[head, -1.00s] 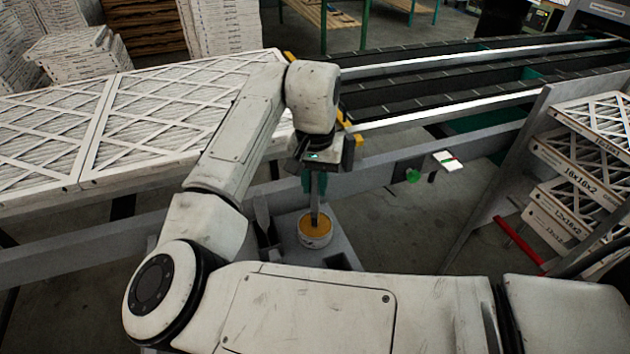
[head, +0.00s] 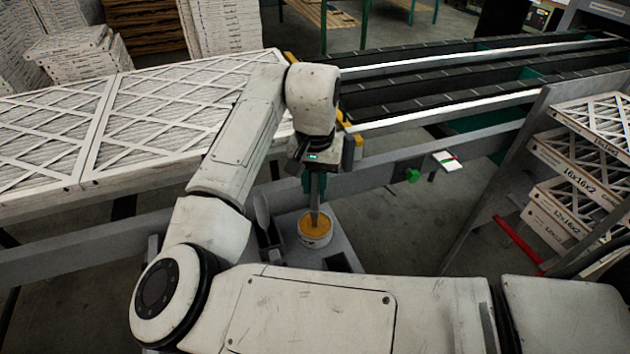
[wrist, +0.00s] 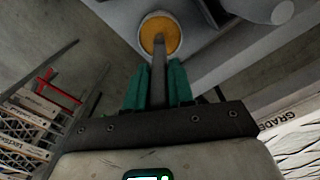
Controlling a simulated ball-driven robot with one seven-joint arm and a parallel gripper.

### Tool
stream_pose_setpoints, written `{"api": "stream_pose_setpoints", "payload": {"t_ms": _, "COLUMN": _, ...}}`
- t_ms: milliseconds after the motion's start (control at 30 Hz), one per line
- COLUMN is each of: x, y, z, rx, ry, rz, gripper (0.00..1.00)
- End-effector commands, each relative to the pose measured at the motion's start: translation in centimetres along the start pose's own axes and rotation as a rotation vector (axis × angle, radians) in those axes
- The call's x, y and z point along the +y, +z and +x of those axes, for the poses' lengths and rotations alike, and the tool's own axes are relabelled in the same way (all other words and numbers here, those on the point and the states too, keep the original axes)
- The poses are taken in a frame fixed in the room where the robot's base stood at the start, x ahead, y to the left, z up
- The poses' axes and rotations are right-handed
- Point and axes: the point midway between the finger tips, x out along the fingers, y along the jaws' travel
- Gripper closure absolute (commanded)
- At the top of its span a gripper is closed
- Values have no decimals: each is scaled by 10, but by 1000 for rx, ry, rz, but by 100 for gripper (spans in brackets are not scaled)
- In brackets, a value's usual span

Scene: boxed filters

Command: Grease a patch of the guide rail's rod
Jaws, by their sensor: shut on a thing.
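My gripper (head: 314,184) points down over a grey shelf, its green fingers shut on a flat grey spatula-like tool (head: 315,203). In the wrist view my gripper (wrist: 158,88) holds the tool (wrist: 159,62) between both fingers. The tool's lower end is at the orange-yellow grease in a round white tub (head: 315,239); the tub also shows in the wrist view (wrist: 160,35). How deep the tip sits in the grease I cannot tell. Long bright rails (head: 440,112) run to the right behind my gripper; I cannot tell which one is the guide rail's rod.
A grey shelf (head: 345,262) carries the tub, with a spoon-shaped grey thing (head: 262,212) to its left. Boxed filters (head: 170,125) lie on the left; more (head: 590,180) are stacked at right. A green knob (head: 413,175) and white card (head: 446,161) are on the beam.

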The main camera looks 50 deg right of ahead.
Motion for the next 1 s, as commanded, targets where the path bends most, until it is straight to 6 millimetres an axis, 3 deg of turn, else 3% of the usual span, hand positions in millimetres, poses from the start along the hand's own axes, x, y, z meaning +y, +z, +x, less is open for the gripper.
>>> {"api": "stream_pose_setpoints", "payload": {"t_ms": 567, "x": 0, "y": 0, "z": 2, "rx": -4, "ry": 1, "rz": 0, "gripper": 100}}
{"api": "stream_pose_setpoints", "payload": {"t_ms": 1000, "x": 0, "y": 0, "z": -27, "rx": -3, "ry": 1, "rz": 0, "gripper": 100}}
